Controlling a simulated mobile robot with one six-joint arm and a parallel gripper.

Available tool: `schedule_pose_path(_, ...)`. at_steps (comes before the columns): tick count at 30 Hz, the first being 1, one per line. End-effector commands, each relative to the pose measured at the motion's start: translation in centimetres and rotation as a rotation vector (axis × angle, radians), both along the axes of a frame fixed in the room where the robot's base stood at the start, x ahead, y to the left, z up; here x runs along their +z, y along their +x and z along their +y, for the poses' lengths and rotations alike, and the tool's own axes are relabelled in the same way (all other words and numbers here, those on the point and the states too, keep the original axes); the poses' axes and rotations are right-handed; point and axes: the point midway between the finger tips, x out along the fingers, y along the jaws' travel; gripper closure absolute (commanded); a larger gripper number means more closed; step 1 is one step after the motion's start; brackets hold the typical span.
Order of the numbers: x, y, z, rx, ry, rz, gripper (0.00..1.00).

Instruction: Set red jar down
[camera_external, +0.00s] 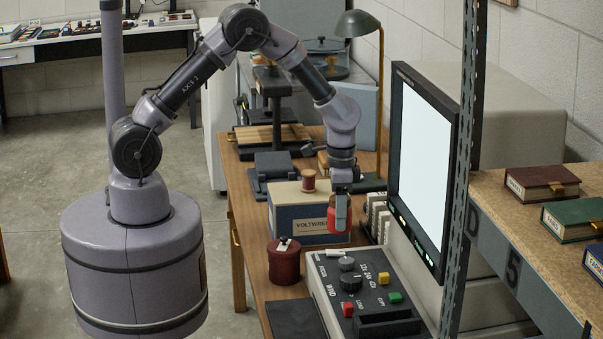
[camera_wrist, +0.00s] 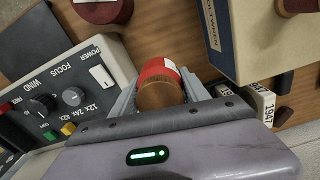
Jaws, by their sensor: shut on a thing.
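The red jar (camera_external: 338,222) has a brown top and a white label. My gripper (camera_external: 341,200) points down and is shut on it, with a finger on each side. In the wrist view the jar (camera_wrist: 161,68) sits between the two fingers of my gripper (camera_wrist: 160,92), over the wooden table. In the outside view it hangs in front of the blue-and-tan box (camera_external: 285,215), behind the control unit. Its underside seems to be above the table, but the gap is hard to judge.
A dark red round container (camera_external: 284,262) stands left of the control unit (camera_external: 362,290). A large screen (camera_external: 422,165) and small white labelled blocks (camera_external: 378,215) stand close on the right. Bare wooden table (camera_external: 250,225) shows left of the box.

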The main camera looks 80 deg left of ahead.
Motion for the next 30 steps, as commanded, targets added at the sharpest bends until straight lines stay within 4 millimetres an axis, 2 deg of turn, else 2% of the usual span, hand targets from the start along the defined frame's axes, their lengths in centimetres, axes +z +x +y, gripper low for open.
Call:
schedule_pose_path(6, -4.9, -0.1, 0.0, 0.003, -0.001, 0.003, 0.92)
schedule_pose_path(13, -9.6, -0.1, 0.0, 0.002, -0.001, 0.002, 0.92)
schedule_pose_path(15, -10.2, -0.1, 0.0, 0.002, -0.001, 0.001, 0.92)
schedule_pose_path(24, -10.3, 0.0, 0.0, 0.002, 0.0, 0.0, 0.92)
schedule_pose_path(25, -10.3, -0.1, 0.0, 0.002, 0.0, 0.0, 0.44)
schedule_pose_path(28, -10.2, 0.0, 0.0, 0.002, 0.0, 0.0, 0.25)
schedule_pose_path(30, -10.2, 0.0, 0.0, 0.002, 0.0, 0.0, 0.25)
